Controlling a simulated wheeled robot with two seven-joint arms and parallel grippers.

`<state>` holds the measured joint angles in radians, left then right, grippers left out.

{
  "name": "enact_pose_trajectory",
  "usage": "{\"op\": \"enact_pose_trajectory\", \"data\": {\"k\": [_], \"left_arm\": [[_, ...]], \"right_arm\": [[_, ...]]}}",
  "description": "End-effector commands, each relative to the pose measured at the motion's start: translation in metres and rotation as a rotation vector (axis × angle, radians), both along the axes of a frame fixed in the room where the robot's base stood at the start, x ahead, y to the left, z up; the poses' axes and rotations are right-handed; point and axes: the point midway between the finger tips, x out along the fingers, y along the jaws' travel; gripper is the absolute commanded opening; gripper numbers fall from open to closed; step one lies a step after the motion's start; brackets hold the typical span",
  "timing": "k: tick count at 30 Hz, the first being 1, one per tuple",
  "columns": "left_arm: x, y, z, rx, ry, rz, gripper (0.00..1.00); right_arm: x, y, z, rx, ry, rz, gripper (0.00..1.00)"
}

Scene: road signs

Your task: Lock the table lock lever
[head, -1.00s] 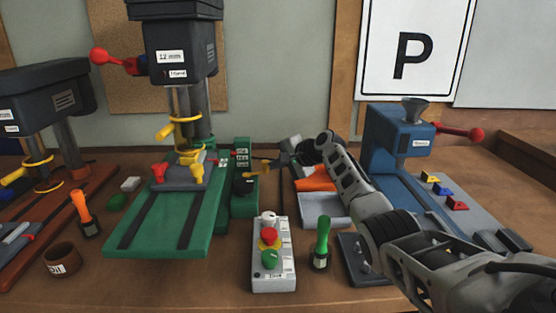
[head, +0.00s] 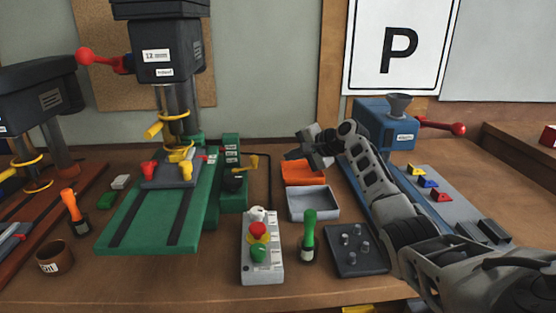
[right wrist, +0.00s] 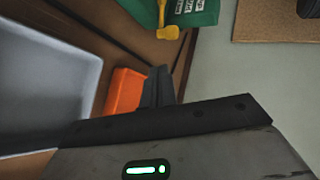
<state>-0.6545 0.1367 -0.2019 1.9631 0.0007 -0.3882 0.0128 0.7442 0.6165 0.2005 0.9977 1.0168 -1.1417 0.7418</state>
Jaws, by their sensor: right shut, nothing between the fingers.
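I cannot tell for certain which is the table lock lever. My right gripper (head: 296,153) is shut and empty, right of the green box and apart from the yellow lever. Its dark fingers (right wrist: 157,88) show in the right wrist view.
An orange tray (head: 303,173) and a grey tray (head: 313,203) lie below the right gripper. A button box (head: 262,250), a green-handled tool (head: 309,236) and a dark pegged plate (head: 355,250) are in front. A blue machine (head: 383,125) stands right.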

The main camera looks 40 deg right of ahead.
Motion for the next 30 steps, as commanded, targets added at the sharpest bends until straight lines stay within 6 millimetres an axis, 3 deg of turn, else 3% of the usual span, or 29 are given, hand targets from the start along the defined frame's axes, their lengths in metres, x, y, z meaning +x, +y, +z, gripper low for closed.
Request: {"op": "enact_pose_trajectory", "data": {"k": [4, 10, 30], "left_arm": [[0.002, -0.001, -0.002, -0.003, -0.007, 0.000, 0.36], [0.003, -0.002, -0.001, -0.007, -0.011, -0.003, 0.36], [0.003, -0.003, -0.001, -0.006, -0.009, -0.004, 0.36]], "right_arm": [[-0.020, -0.015, 0.013, -0.004, 0.001, -0.002, 0.00], [-0.033, -0.023, 0.024, 0.000, 0.000, -0.001, 0.00], [-0.035, -0.025, 0.026, 0.002, 0.000, -0.001, 0.00]]}}
